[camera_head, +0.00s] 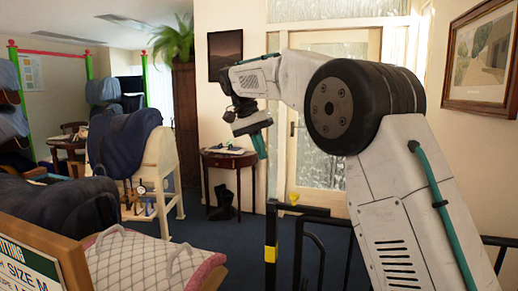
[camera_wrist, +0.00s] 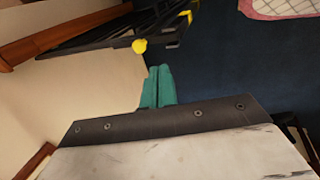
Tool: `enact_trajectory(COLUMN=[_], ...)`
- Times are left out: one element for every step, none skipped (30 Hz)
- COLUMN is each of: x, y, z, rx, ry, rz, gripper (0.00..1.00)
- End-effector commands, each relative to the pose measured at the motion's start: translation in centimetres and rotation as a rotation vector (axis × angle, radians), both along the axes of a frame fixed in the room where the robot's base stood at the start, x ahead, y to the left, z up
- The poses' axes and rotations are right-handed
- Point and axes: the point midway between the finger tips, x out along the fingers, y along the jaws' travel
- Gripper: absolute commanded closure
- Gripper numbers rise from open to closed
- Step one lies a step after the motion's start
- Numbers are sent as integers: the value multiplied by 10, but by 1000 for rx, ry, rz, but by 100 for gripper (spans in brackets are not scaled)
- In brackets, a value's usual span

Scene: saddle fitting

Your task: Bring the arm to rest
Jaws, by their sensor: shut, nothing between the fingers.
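My arm is raised and bent at the right in the head view. My gripper (camera_head: 262,153) hangs from its end, pointing down, in front of the pale wall left of the glazed door. In the wrist view the two teal fingers of my gripper (camera_wrist: 158,84) lie side by side, shut, with nothing between them. The gripper is held in the air and touches nothing that I can see.
A black rail (camera_head: 312,212) with yellow marks stands below my gripper. A small dark table (camera_head: 229,160) stands behind. Left are a saddle (camera_head: 124,138) on a wooden stand (camera_head: 163,165) and a quilted pad (camera_head: 139,262). Blue carpet (camera_head: 215,232) lies open between them.

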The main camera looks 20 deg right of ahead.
Motion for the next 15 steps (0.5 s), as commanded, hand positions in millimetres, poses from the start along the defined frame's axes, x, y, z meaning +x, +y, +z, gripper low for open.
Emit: enact_trajectory(x=[2, 3, 3, 3, 3, 3, 4, 4, 3, 3, 3, 3, 3, 3, 3], y=[3, 4, 5, 5, 5, 5, 6, 6, 5, 5, 5, 5, 5, 5, 5], z=[2, 3, 4, 5, 5, 6, 6, 6, 6, 6, 6, 6, 6, 6, 6], rx=[-1, 0, 0, 0, 0, 0, 0, 0, 0, 0, 0, 0, 0, 0, 1], ry=[-1, 0, 1, 1, 1, 1, 0, 0, 0, 0, 0, 0, 0, 0, 2], rz=[0, 0, 0, 0, -1, -1, -1, -1, -1, -1, -1, -1, -1, 1, 8], gripper=[100, 100, 100, 100, 100, 100, 100, 100, 100, 100, 100, 100, 100, 100, 100])
